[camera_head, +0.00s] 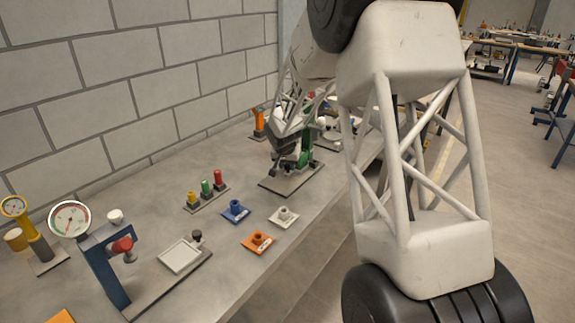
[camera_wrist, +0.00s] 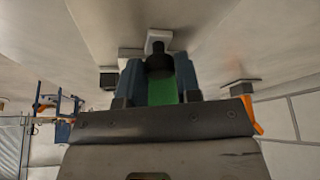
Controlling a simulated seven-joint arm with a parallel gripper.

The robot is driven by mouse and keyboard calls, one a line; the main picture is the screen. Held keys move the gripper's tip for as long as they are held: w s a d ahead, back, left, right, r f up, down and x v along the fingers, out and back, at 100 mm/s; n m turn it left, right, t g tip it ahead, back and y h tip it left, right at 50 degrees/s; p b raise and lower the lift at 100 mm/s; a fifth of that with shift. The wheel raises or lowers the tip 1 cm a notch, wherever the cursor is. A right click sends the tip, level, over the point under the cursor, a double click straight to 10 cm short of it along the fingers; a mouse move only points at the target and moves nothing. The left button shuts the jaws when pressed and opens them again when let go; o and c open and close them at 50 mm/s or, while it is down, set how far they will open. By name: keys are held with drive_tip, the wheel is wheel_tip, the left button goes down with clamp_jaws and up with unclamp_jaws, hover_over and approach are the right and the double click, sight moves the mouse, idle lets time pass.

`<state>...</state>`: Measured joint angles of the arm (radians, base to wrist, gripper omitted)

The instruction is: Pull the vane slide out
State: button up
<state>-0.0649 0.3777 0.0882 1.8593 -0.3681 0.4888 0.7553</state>
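My gripper (camera_head: 288,160) reaches down to a green device on a dark base plate (camera_head: 291,178) at the back of the bench. In the wrist view my two blue-grey fingers (camera_wrist: 160,75) stand apart, one on each side of a round black knob (camera_wrist: 159,63). A green surface (camera_wrist: 162,92) shows between the fingers behind the knob. I cannot tell whether the fingers touch the knob. The green frame (camera_head: 318,138) of the device shows beside my gripper in the head view. My gripper hides much of the device, and I cannot make out the vane slide for certain.
A dial gauge (camera_head: 70,220) stands at the front left. A block wall (camera_head: 140,80) runs behind the bench.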

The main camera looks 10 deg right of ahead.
clamp_jaws()
drive_tip(key=s+a, duration=0.8)
idle(0.4)
drive_tip(key=o, duration=0.5)
unclamp_jaws()
drive_tip(key=shift+r, duration=0.1)
drive_tip(key=v, duration=0.7)
drive_tip(key=shift+s+r, duration=0.2)
drive_tip(key=shift+r, duration=0.1)
